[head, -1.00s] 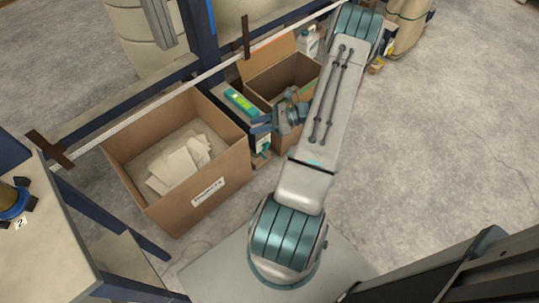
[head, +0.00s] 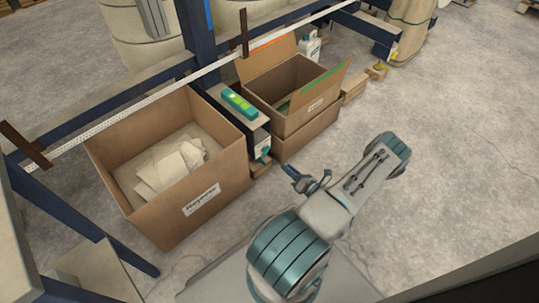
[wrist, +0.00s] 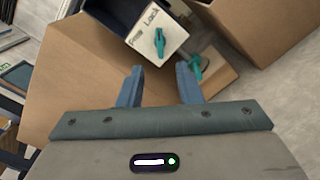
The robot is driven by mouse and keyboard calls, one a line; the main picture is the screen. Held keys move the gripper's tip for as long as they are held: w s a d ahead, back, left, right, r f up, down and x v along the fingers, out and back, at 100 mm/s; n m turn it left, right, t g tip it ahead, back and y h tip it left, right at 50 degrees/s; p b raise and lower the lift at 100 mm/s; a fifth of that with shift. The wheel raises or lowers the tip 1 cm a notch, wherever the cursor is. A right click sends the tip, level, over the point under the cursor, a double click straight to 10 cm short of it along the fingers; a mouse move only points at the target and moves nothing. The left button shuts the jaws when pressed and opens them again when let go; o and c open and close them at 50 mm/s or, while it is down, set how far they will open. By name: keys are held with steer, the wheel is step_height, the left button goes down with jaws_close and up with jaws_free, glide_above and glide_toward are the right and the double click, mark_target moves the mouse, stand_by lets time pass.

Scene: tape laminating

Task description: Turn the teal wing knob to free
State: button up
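The teal wing knob (wrist: 159,42) sits on the pale end face of a dark box-shaped device (head: 245,120). In the wrist view "Lock" is printed above the knob and "Free" to its left; its wing stands roughly upright, its upper end toward "Lock". In the head view the knob is small, low on the device's front end. My gripper (wrist: 159,84) is open and empty, its two blue fingers apart and short of the knob. In the head view my gripper (head: 293,180) is in front of the device, to its lower right.
A second teal piece (wrist: 196,66) sits beside the device, near the right finger. A large open carton (head: 212,199) stands left of the device, and another open carton (head: 310,108) stands right. Bare concrete floor (head: 460,150) lies to the right.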

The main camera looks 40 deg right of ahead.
mark_target(266, 151)
steer(key=w+b, duration=0.3)
steer(key=w, duration=0.8)
steer(key=shift+w+a, duration=0.25)
steer(key=shift+a, duration=0.2)
jaws_close()
